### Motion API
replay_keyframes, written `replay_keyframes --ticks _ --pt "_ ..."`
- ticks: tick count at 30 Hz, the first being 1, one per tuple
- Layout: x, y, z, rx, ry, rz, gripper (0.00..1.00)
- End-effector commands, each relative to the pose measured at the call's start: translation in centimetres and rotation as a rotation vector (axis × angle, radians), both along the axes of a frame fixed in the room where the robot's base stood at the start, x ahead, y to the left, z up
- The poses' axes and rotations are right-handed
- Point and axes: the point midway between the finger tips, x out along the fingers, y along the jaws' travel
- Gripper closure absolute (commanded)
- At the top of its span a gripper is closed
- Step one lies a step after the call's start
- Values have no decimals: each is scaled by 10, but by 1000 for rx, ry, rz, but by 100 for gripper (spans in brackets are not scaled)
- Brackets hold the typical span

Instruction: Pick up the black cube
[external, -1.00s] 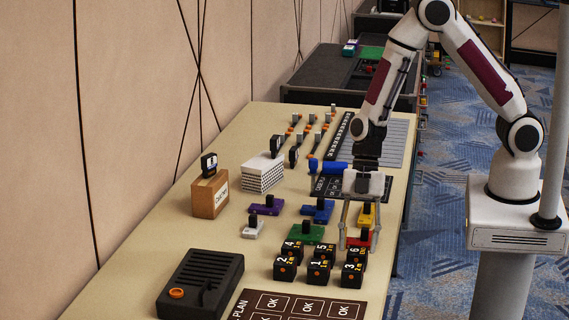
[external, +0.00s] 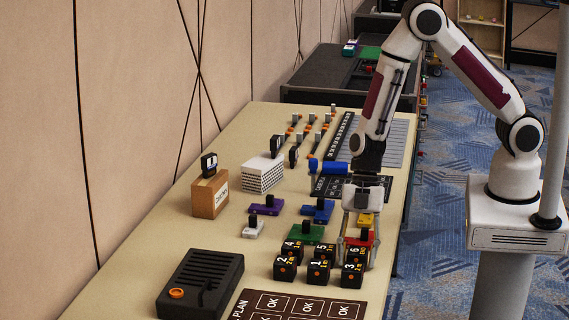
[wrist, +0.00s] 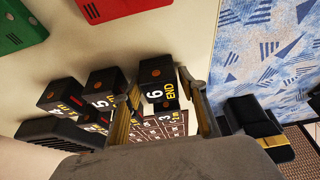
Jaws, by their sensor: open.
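Several black cubes with white numbers and orange marks stand in two rows near the table's front right. The cube marked 6 (external: 357,254) is at the right end of the back row, with the cube marked 3 (external: 352,271) in front of it. My gripper (external: 356,260) is open and points down, with its fingers on either side of these right-end cubes. In the wrist view, the cube marked 6 END (wrist: 157,77) lies between the open fingertips (wrist: 160,86). I cannot tell whether a finger touches it. The cube marked 5 (wrist: 103,88) is just left of the left finger.
A red block (external: 360,238) and a green block (external: 306,234) lie just behind the cubes. A black ribbed box (external: 201,283) stands at front left. A dark OK board (external: 303,306) lies in front. The table's right edge is close to my gripper.

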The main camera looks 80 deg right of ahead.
Motion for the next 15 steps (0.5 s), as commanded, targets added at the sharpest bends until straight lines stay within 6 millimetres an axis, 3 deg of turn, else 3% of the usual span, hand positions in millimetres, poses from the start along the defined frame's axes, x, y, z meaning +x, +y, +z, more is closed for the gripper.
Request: replay_keyframes --ticks 1,4,5,15 --pt "0 0 0 0 0 0 61" --pt "0 0 0 0 0 0 87" --pt "0 0 0 0 0 0 90" --pt "0 0 1 0 0 0 90"
